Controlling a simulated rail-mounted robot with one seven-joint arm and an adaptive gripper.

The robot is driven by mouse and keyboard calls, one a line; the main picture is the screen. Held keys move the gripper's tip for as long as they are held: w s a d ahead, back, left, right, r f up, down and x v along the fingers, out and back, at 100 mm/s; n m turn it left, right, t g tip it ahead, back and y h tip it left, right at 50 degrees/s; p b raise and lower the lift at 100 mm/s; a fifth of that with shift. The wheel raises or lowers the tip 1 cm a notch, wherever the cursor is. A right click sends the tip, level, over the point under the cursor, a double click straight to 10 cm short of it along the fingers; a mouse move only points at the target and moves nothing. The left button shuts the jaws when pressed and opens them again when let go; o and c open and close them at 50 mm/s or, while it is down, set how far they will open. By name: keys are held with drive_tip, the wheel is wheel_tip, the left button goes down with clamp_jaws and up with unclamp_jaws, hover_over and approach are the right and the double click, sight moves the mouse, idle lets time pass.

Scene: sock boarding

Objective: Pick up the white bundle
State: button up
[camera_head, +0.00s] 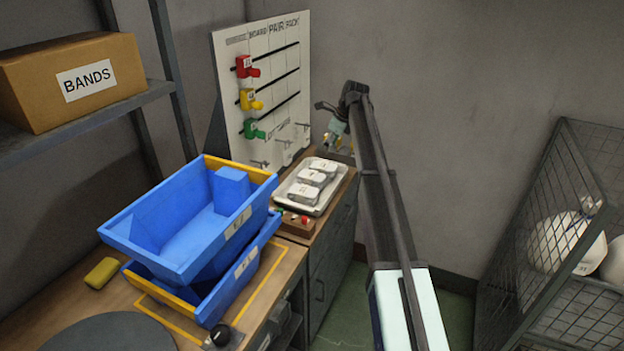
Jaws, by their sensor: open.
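Three white bundles with small labels lie in a row on a pale tray (288,199) on the far cabinet: a back one (323,165), a middle one (311,177) and a front one (302,192). Larger round white bundles (556,243) sit in the wire cage at the right. Which one the task means I cannot tell. My gripper (327,141) is at the far end of my arm, behind and above the tray, apart from the bundles as far as I can see. It is open, small in view, and its fingers are hard to make out.
Stacked blue bins (150,228) stand on the wooden bench at the left, beside a yellow block (102,272). A BANDS box (70,80) is on a shelf. The wire cage (570,165) borders the right.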

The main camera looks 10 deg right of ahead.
drive_tip(key=r, duration=0.1)
drive_tip(key=p, duration=0.3)
hover_over(312, 175)
drive_tip(key=d, duration=0.2)
drive_tip(key=f, duration=1)
drive_tip(key=shift+s+a+f, duration=0.2)
drive_tip(key=shift+s+f, duration=0.15)
drive_tip(key=shift+p+x, duration=1.05)
drive_tip(key=shift+x, duration=1.25)
drive_tip(key=shift+f, duration=0.4)
drive_tip(key=shift+f, duration=0.2)
drive_tip(key=c, duration=0.9)
